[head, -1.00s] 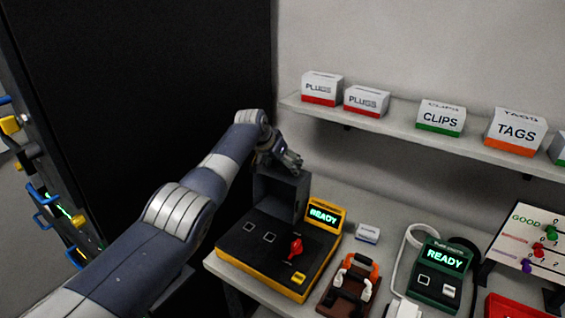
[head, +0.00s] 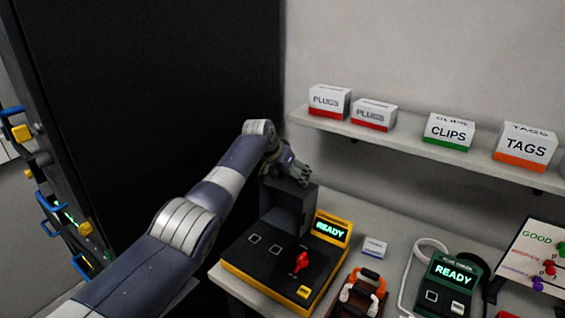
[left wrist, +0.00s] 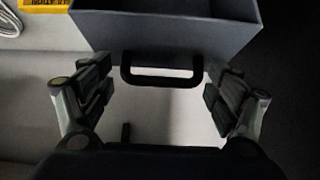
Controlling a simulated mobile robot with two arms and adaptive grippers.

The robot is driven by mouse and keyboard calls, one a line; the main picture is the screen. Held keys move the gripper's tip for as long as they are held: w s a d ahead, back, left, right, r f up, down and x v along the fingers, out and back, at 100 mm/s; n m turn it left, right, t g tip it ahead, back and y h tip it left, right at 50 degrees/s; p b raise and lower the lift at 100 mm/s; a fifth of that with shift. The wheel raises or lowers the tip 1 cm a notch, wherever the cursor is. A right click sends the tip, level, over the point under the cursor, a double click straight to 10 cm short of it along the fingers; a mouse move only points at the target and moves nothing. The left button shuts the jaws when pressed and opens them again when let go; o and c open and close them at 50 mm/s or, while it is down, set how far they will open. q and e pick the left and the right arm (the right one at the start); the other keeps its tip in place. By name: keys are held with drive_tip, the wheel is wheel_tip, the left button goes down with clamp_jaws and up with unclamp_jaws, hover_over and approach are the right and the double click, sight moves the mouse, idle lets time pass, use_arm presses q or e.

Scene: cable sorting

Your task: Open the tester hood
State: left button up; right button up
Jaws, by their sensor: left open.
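The yellow-and-black tester (head: 270,268) stands on the bench, with a lit READY screen and a red lever (head: 302,262). Its dark grey hood (head: 290,212) stands raised at the tester's back edge, hollow side toward the front, and the top pads are uncovered. My left gripper (head: 298,172) is at the hood's upper edge. In the left wrist view the hood (left wrist: 170,38) shows with its black handle (left wrist: 160,78). The open fingers of my left gripper (left wrist: 160,92) are on either side of the handle, apart from it. My right gripper is not in view.
A shelf (head: 400,135) with labelled boxes runs along the wall. A green READY device (head: 448,280) and a brown holder with orange-and-white handles (head: 362,292) stand right of the tester. A tall black panel (head: 150,100) is at the left.

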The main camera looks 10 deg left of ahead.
use_arm(q)
drive_tip(key=v, duration=1.1)
drive_tip(key=shift+r, duration=0.25)
drive_tip(key=shift+s+d+f, duration=0.1)
drive_tip(key=shift+d, duration=0.05)
